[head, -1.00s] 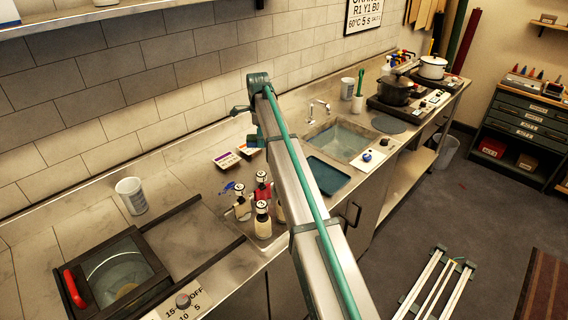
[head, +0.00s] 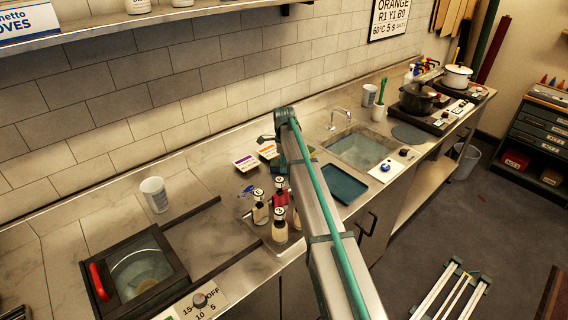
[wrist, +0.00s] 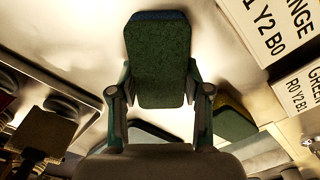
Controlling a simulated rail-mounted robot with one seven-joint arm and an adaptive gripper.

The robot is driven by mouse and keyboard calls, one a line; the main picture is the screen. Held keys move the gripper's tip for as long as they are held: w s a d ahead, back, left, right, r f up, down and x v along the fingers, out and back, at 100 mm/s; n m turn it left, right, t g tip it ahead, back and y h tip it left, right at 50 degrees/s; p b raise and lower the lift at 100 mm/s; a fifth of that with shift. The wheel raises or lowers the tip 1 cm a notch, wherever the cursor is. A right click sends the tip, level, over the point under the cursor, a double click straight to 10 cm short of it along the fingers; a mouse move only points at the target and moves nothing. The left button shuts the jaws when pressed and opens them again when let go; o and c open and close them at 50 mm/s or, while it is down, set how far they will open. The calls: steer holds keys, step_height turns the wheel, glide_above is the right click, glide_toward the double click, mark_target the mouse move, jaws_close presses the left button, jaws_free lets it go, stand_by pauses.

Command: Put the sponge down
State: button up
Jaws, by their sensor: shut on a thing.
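My gripper (wrist: 160,98) is shut on a sponge (wrist: 160,65) in the wrist view. The sponge has a dark green speckled face and a bluish top edge, and stands out between the two fingers. A second block, green with a yellow side, perhaps another sponge (wrist: 232,120), shows right of my gripper in the wrist view, apart from the held one.
A blue-green tray (head: 344,184) lies before the sink (head: 362,150). Several bottles (head: 280,222) stand left of my arm, with small labelled boxes (head: 245,163) behind. A white cup (head: 154,194) stands farther left. Bare counter (head: 205,190) lies between cup and boxes.

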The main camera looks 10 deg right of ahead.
steer(key=shift+f, duration=0.1)
steer(key=o, duration=1.1)
step_height(320, 180, up, 12)
steer(key=b, duration=0.4)
